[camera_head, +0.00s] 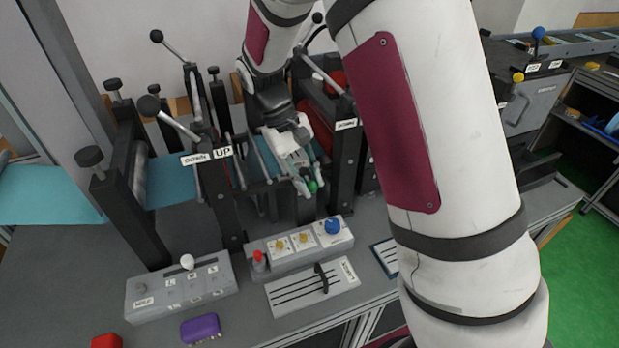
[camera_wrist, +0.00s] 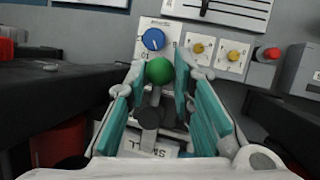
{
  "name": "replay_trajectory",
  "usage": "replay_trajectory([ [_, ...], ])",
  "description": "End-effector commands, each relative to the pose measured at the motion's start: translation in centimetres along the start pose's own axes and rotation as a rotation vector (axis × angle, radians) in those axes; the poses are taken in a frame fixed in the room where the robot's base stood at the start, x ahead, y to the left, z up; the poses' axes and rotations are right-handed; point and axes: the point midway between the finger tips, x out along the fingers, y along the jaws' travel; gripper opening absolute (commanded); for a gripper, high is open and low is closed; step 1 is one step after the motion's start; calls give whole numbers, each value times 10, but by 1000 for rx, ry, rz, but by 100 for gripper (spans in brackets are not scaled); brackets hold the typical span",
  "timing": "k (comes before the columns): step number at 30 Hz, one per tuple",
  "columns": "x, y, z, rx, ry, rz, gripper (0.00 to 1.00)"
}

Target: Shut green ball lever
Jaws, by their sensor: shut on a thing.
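The green ball lever (camera_head: 313,187) shows as a small green knob on the machine frame, at my gripper's tips. In the wrist view the green ball (camera_wrist: 159,71) sits between the fingertips, on a grey stem running back between the fingers. My gripper (camera_head: 304,185) reaches down into the frame and is shut on the ball. In the wrist view my gripper (camera_wrist: 160,80) shows teal pads on both sides of the ball. The lever's lower part and pivot are largely hidden in the head view.
A control box with a blue knob (camera_head: 333,226), yellow knobs and a red button (camera_head: 259,257) stands in front. A slider panel (camera_head: 312,288) and a white-knob box (camera_head: 181,287) lie nearer. Black posts (camera_head: 343,160) flank my gripper closely. A purple block (camera_head: 200,328) lies at the front.

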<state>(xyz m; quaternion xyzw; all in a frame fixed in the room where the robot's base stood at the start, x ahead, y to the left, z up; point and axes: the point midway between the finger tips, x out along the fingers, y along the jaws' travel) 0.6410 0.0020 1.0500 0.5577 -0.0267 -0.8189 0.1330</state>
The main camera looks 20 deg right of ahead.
Motion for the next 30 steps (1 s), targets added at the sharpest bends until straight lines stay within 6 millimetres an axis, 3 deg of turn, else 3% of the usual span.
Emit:
replay_trajectory([
  [14, -2, -1, -1, 11, 4, -6, 0],
  [15, -2, -1, -1, 10, 4, -6, 31],
  [17, -2, -1, -1, 10, 3, -5, 42],
  [26, -2, -1, -1, 10, 0, -5, 42],
  [30, -11, -1, -1, 10, 1, -5, 42],
])
